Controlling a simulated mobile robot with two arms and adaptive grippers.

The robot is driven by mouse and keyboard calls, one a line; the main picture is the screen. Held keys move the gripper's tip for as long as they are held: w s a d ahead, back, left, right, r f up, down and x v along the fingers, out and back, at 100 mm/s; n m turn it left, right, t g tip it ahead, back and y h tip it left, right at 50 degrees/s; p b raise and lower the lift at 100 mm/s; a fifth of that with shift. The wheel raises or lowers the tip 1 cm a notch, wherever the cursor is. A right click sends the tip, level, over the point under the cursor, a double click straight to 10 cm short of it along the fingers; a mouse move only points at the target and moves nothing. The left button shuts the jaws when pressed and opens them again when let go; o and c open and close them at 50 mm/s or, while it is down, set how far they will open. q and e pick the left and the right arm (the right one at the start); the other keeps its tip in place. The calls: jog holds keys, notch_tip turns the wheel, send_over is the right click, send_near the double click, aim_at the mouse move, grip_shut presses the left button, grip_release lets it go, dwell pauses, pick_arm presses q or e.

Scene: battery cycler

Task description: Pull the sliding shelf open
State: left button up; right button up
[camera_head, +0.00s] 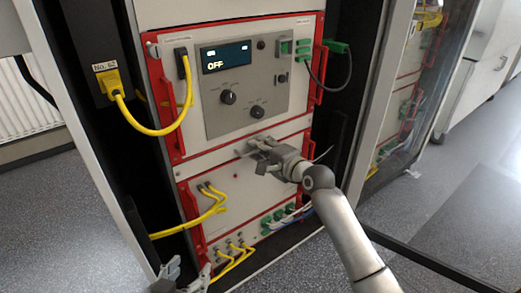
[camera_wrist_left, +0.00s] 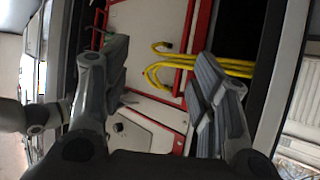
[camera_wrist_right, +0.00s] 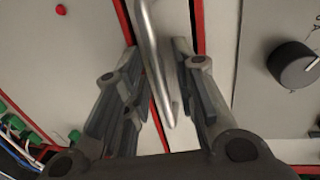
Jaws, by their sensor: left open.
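The sliding shelf, a light panel with a red frame (camera_head: 236,193), sits in the rack below the unit with the "OFF" display. My right gripper (camera_head: 262,150) is at the top of this panel. In the right wrist view a silver bar handle (camera_wrist_right: 153,45) runs between the fingers of my right gripper (camera_wrist_right: 158,85). Whether both fingers press on it is unclear. My left gripper (camera_head: 182,278) is low at the bottom left of the head view. In the left wrist view my left gripper (camera_wrist_left: 160,85) is open and empty, with the rack front beyond it.
Yellow cables (camera_head: 205,212) hang from the shelf front and a yellow plug (camera_head: 112,84) at left. Green connectors (camera_head: 285,213) line the lower unit. A glass door (camera_head: 405,120) stands at right. Grey floor (camera_head: 40,210) is clear at left.

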grip_shut()
